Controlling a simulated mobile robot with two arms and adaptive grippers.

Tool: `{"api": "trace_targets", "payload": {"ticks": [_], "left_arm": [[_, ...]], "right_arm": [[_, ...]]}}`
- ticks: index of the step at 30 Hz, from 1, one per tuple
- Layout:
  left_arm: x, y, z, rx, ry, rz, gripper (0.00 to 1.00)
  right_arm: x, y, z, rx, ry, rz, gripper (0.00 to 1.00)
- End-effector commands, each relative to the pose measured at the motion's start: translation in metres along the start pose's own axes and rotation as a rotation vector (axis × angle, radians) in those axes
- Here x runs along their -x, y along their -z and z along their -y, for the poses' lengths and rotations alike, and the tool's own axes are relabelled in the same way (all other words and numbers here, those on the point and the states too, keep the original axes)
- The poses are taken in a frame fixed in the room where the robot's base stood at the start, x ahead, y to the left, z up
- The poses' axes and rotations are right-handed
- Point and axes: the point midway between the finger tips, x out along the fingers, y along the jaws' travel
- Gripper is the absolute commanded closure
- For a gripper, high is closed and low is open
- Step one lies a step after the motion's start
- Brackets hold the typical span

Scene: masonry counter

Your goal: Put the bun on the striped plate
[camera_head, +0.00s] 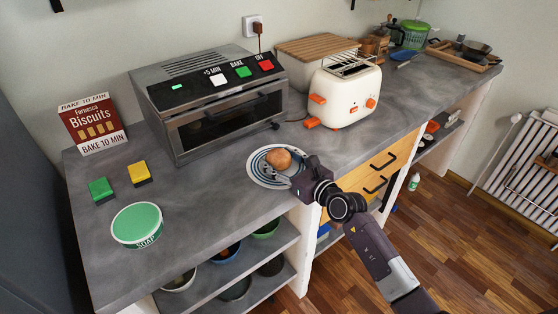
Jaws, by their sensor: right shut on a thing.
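The bun (279,159) is round and brown and shows over the striped plate (257,176), within its rim. The plate is white with blue stripes and lies on the grey counter in front of the toaster oven. My right gripper (293,170) reaches in from the right and is shut on the bun at its right side. The gripper hides the right part of the plate. I cannot tell whether the bun touches the plate. My left gripper is not in view.
A toaster oven (225,113) stands behind the plate, and a cream toaster (345,95) stands to the right. A soap tub (137,225), green sponge (101,190), yellow sponge (139,173) and biscuit box (92,125) are at the left. Counter left of the plate is clear.

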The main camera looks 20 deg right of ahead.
Motion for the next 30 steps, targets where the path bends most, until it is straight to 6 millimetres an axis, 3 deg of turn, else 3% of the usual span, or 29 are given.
{"api": "trace_targets", "payload": {"ticks": [8, 9, 13, 24, 30], "left_arm": [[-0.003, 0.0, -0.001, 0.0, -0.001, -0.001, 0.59], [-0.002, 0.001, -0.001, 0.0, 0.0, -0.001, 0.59], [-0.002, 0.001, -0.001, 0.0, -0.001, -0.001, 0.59], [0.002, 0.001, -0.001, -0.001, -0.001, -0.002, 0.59], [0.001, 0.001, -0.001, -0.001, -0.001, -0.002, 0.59]], "right_arm": [[-0.001, 0.004, 0.0, -0.001, -0.001, 0.001, 0.63], [-0.001, 0.003, 0.0, -0.001, -0.001, 0.001, 0.41], [-0.001, 0.003, 0.0, -0.001, -0.001, 0.0, 0.27], [0.0, -0.004, 0.0, 0.0, -0.001, 0.002, 0.27], [0.027, 0.0, 0.0, 0.0, 0.0, 0.0, 0.27]]}}
